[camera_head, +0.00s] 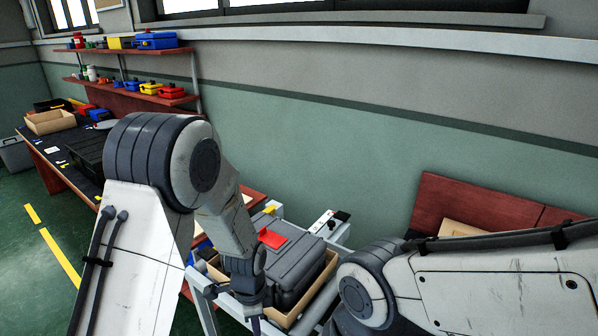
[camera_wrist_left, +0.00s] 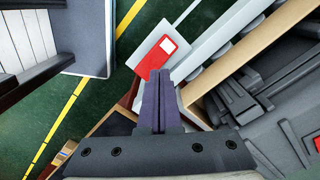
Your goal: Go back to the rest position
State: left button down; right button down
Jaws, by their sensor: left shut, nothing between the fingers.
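My left arm comes in from the left in the head view and bends down, with the left gripper (camera_head: 254,318) low at the bottom edge, in front of a grey case. The left wrist view shows the two purple-grey fingers (camera_wrist_left: 158,100) pressed together with nothing between them. My right arm enters from the right, and only its links show; its gripper is out of the picture.
The dark grey case (camera_head: 308,252) sits in a light wooden box (camera_head: 328,277) on a metal frame (camera_head: 203,300), close to my left gripper. A workbench (camera_head: 55,175) and shelves (camera_head: 145,52) with coloured boxes stand at the left. Green floor (camera_head: 30,275) lies open there.

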pick_arm(q)
jog(key=s+d+r+n, duration=0.2)
jog(key=s+d+r, duration=0.15)
jog(key=r, duration=0.25)
jog(key=s+d+r+n, duration=0.1)
jog(key=s+d+r, duration=0.1)
jog(key=s+r, duration=0.25)
jog(key=s+r+n+h, duration=0.1)
jog(key=s+r+n, duration=0.3)
jog(key=s+r, duration=0.3)
jog(key=s+d, duration=0.1)
jog(key=s, duration=0.4)
jog(key=shift+r+n, duration=0.3)
jog(key=shift+r, duration=0.05)
